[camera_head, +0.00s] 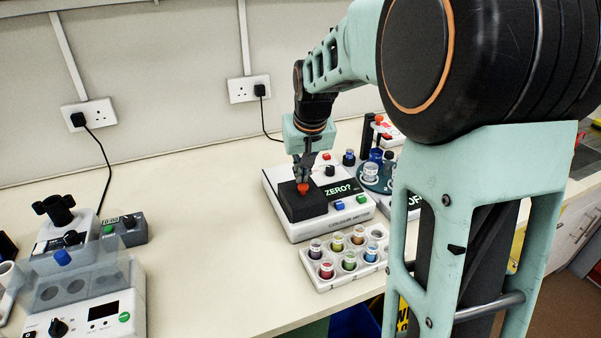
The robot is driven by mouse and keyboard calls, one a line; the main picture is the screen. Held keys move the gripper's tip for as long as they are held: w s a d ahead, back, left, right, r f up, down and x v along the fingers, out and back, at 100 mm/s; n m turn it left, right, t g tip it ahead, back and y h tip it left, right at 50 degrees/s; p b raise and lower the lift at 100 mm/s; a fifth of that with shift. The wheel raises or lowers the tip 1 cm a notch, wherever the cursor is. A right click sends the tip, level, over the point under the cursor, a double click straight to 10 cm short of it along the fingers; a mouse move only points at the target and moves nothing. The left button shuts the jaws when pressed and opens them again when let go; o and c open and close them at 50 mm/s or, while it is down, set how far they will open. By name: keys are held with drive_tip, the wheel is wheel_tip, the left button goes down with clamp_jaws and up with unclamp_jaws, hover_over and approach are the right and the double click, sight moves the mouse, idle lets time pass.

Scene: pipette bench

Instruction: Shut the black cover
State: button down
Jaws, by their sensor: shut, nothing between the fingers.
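The black cover (312,206) is a boxy lid with a red knob (303,188) on the left part of the white colour meter (350,218). It looks lowered onto the meter, but I cannot tell whether it is fully down. My gripper (302,178) points down at the red knob, with its fingertips at or just above it. The fingers are shut and hold nothing. They hide part of the cover's back edge. The meter's display reads "ZERO?".
A white rack (318,282) of several coloured vials stands in front of the meter. A teal carousel device (372,178) is behind and to the right. A clear-lidded machine (75,290) stands at the left. The bench between is clear. My arm hides the right side.

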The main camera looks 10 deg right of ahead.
drive_tip(key=shift+s+f, duration=0.15)
drive_tip(key=shift+s, duration=0.1)
